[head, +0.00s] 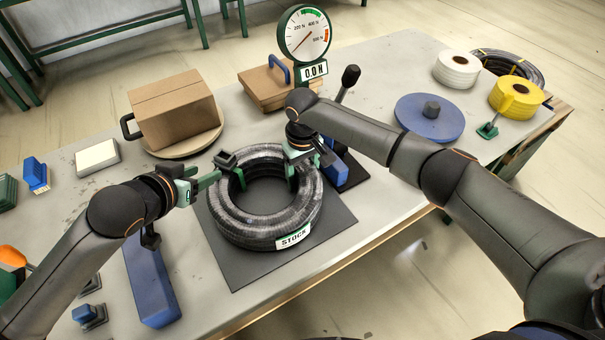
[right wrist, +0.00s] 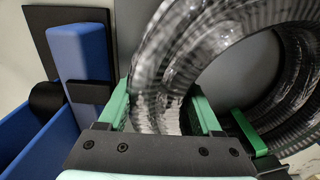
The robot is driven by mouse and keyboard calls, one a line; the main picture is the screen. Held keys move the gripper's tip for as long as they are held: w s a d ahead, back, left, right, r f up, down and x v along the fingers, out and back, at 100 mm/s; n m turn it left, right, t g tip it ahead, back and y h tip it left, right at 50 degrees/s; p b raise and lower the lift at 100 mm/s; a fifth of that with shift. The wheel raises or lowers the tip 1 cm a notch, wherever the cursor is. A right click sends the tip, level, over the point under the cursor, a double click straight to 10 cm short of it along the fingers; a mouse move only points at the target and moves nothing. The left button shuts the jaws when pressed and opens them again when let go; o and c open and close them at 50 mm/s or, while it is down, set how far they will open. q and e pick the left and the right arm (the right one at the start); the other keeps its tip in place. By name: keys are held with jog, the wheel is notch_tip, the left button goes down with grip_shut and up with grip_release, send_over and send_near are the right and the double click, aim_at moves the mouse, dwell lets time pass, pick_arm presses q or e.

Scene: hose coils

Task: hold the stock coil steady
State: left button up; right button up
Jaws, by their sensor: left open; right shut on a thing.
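The stock coil (head: 240,222), a ring of dark ribbed hose with a white label reading STOCK (head: 293,237), lies flat on a dark mat. My right gripper (head: 306,163) is shut on the coil's upper right wall, one green finger inside the ring. The right wrist view shows the coil (right wrist: 170,75) between both green fingers of this gripper (right wrist: 165,112). My left gripper (head: 222,178) is open at the coil's upper left wall, with green parts on both sides of it. Whether it touches the coil I cannot tell.
A dial gauge (head: 306,36) reading 0.0 N stands behind the coil. A cardboard box (head: 174,108) is at the back left. A blue bar (head: 151,287) lies front left. A blue disc (head: 430,117), a white roll (head: 456,70) and a yellow roll (head: 515,97) are at the right.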

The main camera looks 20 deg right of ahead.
aim_at(225, 159)
grip_shut()
dwell(1.3)
pick_arm(q)
jog(key=shift+o, duration=1.4)
jog(key=shift+w, duration=0.35)
jog(key=w+g+y, duration=0.1)
jog(key=w+g, duration=0.1)
jog(key=w, duration=0.2)
jog(key=shift+a+m, duration=0.1)
jog(key=shift+m, duration=0.2)
notch_tip(225, 159, up, 3)
jog(key=w+d+m+g+y, duration=0.1)
jog(key=d+m+g, duration=0.1)
jog(key=g, duration=0.2)
jog(key=x, duration=0.8)
jog(key=shift+d+f, duration=0.25)
jog(key=shift+f, duration=0.05)
pick_arm(e)
jog(key=shift+r, duration=0.1)
